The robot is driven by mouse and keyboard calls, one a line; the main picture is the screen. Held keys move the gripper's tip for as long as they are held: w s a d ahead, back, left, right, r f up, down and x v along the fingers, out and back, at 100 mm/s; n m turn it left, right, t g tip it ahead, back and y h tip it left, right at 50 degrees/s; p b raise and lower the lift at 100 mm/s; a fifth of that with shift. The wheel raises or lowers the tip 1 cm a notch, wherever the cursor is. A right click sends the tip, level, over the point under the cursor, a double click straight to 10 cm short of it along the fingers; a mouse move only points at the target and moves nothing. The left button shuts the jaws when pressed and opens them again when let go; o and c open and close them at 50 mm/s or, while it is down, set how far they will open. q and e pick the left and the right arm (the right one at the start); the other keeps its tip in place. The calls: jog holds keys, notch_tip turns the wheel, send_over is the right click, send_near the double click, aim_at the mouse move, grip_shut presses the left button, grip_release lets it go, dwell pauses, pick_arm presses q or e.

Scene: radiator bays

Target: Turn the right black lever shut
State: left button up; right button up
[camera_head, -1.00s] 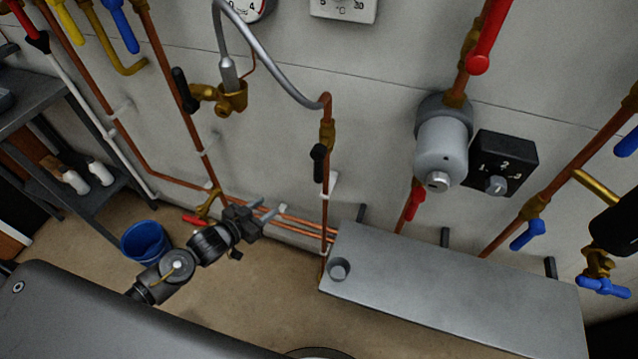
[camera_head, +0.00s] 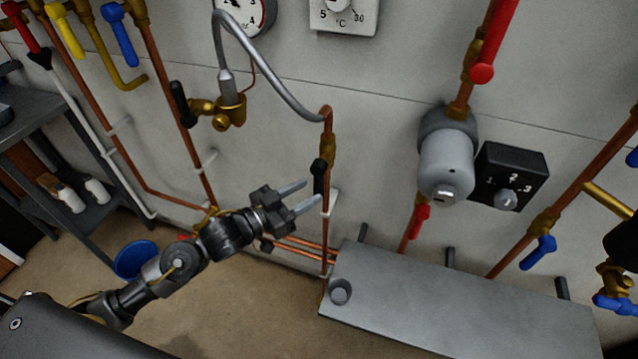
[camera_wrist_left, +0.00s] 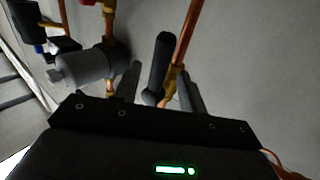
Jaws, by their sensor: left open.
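The right black lever (camera_head: 319,176) sits on a brass valve (camera_head: 328,148) in a vertical copper pipe. It hangs down roughly along the pipe. My left gripper (camera_head: 312,192) is open, its two grey fingers pointing right toward the lever's lower end. In the left wrist view, the lever (camera_wrist_left: 160,60) appears between the two fingers; I cannot tell whether they touch it. The left black lever (camera_head: 179,103) is on another pipe, by a brass fitting (camera_head: 222,112). My right gripper is not in view.
A grey metal box (camera_head: 450,300) stands low on the right. A grey cylinder (camera_head: 446,165) and a black dial box (camera_head: 511,176) are on the wall right of the lever. A braided hose (camera_head: 270,75) arches above. A blue bucket (camera_head: 135,259) stands on the floor.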

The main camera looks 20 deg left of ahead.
aim_at(319, 186)
pick_arm(q)
jog(key=shift+x, duration=2.2)
grip_shut()
